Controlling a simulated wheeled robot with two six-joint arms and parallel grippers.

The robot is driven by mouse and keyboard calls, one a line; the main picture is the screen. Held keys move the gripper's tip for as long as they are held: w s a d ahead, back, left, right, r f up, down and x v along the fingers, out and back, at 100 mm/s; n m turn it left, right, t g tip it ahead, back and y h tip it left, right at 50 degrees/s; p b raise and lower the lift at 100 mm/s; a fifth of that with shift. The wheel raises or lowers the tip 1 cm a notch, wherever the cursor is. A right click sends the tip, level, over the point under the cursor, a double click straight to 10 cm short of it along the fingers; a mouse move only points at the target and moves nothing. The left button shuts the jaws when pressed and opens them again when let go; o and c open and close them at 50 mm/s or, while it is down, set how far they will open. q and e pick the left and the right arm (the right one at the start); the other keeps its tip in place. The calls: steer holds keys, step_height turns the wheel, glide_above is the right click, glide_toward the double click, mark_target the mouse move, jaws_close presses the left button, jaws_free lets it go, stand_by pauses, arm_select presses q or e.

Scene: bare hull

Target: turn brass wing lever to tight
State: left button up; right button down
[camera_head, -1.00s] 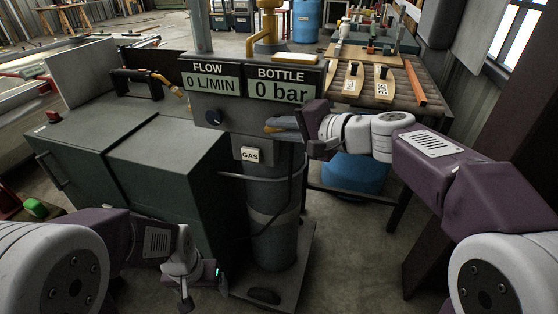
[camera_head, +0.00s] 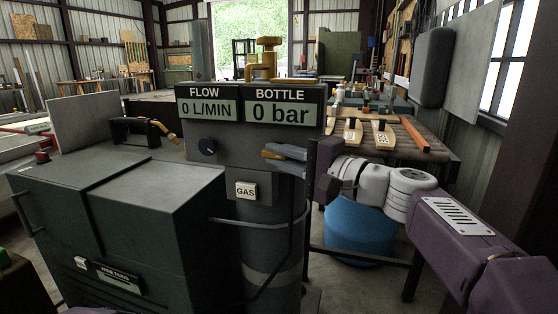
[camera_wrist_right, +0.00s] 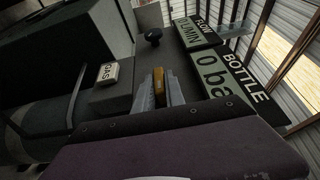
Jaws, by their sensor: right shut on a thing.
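The brass wing lever (camera_wrist_right: 158,84) is between the two grey fingers of my right gripper (camera_wrist_right: 160,90) in the right wrist view. In the head view, my right gripper (camera_head: 285,153) reaches in from the right at the front of the dark panel, with a bit of brass (camera_head: 271,155) showing at its fingertips. It is shut on the lever, and the fingers hide much of it. No tight marking is readable. My left gripper is out of view.
Above the lever, the displays read FLOW 0 L/MIN (camera_head: 207,110) and BOTTLE 0 bar (camera_head: 283,111). A GAS switch (camera_head: 246,191) and a dark knob (camera_head: 207,147) are nearby. A green cabinet (camera_head: 120,205) stands at left, a blue drum (camera_head: 358,232) at right below a bench.

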steer(key=c, duration=1.4)
jaws_free()
steer(key=p+v, duration=0.1)
steer(key=v, duration=0.8)
steer(key=shift+s, duration=0.15)
